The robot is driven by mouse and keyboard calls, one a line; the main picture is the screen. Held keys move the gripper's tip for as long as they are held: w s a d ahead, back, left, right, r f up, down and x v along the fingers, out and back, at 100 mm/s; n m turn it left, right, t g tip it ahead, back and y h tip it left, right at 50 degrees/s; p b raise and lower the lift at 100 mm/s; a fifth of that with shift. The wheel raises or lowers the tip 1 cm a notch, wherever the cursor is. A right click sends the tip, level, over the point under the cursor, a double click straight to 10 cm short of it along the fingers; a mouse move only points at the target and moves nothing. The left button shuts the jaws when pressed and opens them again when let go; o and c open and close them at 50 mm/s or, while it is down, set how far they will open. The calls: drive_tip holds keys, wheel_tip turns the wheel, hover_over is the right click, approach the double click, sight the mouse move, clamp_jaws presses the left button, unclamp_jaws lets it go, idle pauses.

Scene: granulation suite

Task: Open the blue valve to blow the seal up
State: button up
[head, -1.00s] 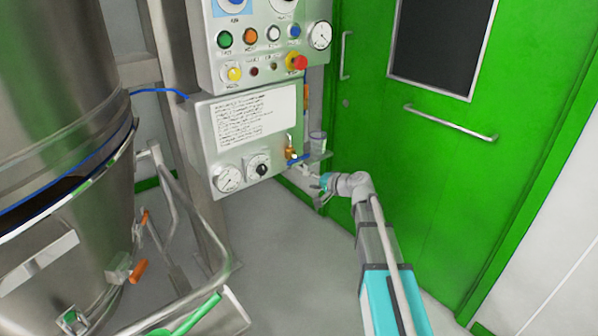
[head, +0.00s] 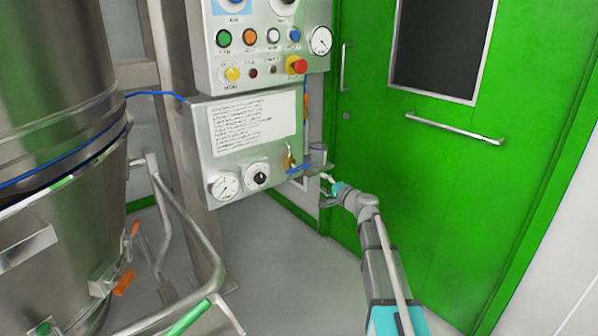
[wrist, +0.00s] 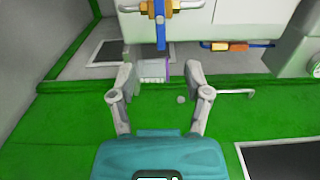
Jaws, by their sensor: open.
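The blue valve handle (head: 300,169) sticks out from a brass valve body (head: 290,161) at the lower right edge of the steel panel box. In the wrist view the blue handle (wrist: 160,32) hangs below the brass body (wrist: 148,7), at the top centre. My gripper (head: 329,181) is to the right of and slightly below the handle. In the wrist view my gripper (wrist: 160,70) has its two fingers spread, with nothing held. The handle's end lies ahead of the fingertips, in line with the space between them; I see no contact.
A small bracket with a cup-like piece (head: 318,155) is close to my gripper. The green door (head: 420,190) stands behind my arm. A steel vessel (head: 65,220) fills the left.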

sight(300, 169)
drive_tip(key=x, duration=1.4)
drive_tip(key=shift+s, duration=0.1)
clamp_jaws()
idle(0.4)
